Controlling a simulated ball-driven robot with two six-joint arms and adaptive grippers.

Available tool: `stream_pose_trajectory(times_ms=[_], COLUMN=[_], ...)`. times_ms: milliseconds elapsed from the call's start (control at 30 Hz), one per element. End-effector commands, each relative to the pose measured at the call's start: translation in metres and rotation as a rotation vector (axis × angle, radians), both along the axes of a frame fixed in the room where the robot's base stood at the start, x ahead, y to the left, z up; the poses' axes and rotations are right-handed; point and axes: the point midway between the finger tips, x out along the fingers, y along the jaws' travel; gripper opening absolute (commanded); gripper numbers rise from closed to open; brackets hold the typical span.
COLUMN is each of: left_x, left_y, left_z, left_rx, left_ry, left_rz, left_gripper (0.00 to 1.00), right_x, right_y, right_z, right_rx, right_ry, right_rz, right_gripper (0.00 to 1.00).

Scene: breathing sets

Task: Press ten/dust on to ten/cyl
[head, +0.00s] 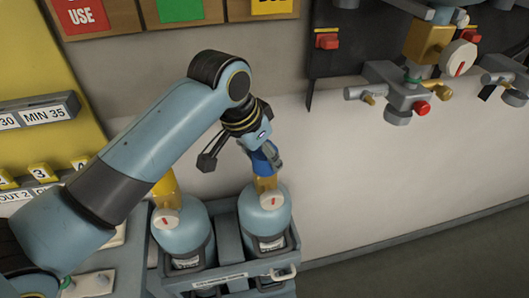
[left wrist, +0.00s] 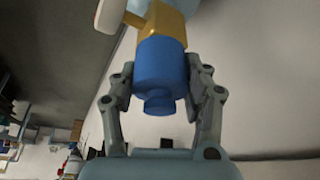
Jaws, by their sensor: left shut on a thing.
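My left gripper (head: 262,152) is shut on a blue dust cap (head: 265,162), just above the right-hand of two cylinders. In the left wrist view the cap (left wrist: 160,68) sits between the fingers of the gripper (left wrist: 160,92), its narrow end toward my wrist. Its wide end meets the yellow valve (left wrist: 162,22) of the cylinder and lines up with it. No gap shows there, but I cannot tell how far on it is. The light blue cylinder (head: 263,218) stands upright with a white knob (head: 273,199) on its front. My right gripper is not in view.
A second cylinder (head: 184,240) stands to the left in the same grey rack (head: 228,275). My left arm covers part of a yellow board (head: 40,75). Grey manifold fittings (head: 395,90) hang on the wall at right. The pale wall below them is clear.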

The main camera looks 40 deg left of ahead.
Motion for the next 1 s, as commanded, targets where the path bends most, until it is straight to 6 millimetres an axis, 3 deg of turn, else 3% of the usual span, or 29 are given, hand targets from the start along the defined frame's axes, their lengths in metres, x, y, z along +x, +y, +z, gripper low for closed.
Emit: stream_pose_trajectory(times_ms=[267, 300, 500, 833, 1000], left_x=[0.000, 0.000, 0.000, -0.001, -0.011], left_y=[0.000, 0.000, 0.000, 0.000, 0.002], left_z=[0.000, 0.000, 0.000, 0.003, 0.028], left_rx=[0.000, 0.000, 0.000, 0.000, 0.001], left_ry=[0.000, 0.000, 0.000, -0.001, -0.003], left_rz=[0.000, 0.000, 0.000, 0.000, -0.001], left_gripper=[0.31, 0.49, 0.75, 0.75, 0.75], right_x=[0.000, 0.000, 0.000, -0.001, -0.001], right_y=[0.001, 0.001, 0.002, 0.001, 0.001], right_z=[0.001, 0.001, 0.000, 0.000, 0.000], right_rx=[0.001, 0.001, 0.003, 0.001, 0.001], right_ry=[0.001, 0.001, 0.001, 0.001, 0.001], right_rz=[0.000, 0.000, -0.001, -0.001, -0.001], right_gripper=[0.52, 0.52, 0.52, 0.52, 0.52])
